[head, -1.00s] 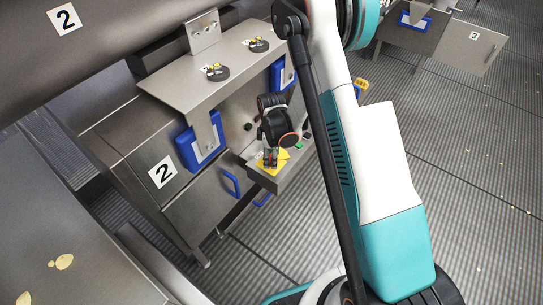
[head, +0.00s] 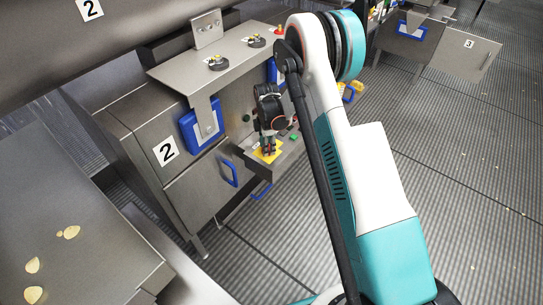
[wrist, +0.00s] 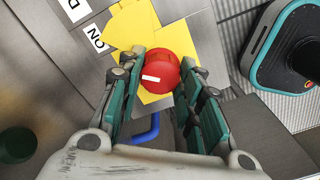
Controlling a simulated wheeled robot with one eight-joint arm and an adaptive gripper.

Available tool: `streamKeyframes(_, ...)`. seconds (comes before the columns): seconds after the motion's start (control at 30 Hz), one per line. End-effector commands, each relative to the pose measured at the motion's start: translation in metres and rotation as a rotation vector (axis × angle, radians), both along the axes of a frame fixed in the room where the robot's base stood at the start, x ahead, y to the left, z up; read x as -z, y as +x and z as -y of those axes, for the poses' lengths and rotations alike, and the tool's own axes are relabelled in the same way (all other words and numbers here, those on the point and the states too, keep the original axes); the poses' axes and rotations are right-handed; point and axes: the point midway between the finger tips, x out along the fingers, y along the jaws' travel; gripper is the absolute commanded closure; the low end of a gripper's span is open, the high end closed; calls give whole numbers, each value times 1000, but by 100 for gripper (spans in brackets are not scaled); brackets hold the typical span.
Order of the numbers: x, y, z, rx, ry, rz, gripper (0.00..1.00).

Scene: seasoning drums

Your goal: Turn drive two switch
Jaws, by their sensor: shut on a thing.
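The drive two switch is a round red knob (wrist: 158,72) with a white mark, on a yellow plate (wrist: 130,22), in the wrist view. An "ON" label (wrist: 95,38) lies to its upper left. My gripper (wrist: 160,85) has its two green-padded fingers on either side of the knob, shut on it. In the head view my gripper (head: 268,149) points down at the yellow plate (head: 260,157) on the small control shelf of the cabinet marked 2 (head: 151,140). The knob itself is hidden by the gripper there.
A green button (head: 293,135) sits on the same shelf. A metal ledge (head: 190,75) with two small dark discs overhangs behind my gripper. Blue handles (head: 229,173) stick out from the cabinet front. Open ribbed floor lies to the right.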

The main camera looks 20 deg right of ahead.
Motion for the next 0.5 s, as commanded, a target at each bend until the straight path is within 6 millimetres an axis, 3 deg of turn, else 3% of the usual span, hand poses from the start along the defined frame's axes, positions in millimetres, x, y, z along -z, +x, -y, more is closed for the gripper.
streamKeyframes(0.5, 0, 5, 0, -455, -1, -2, 100)
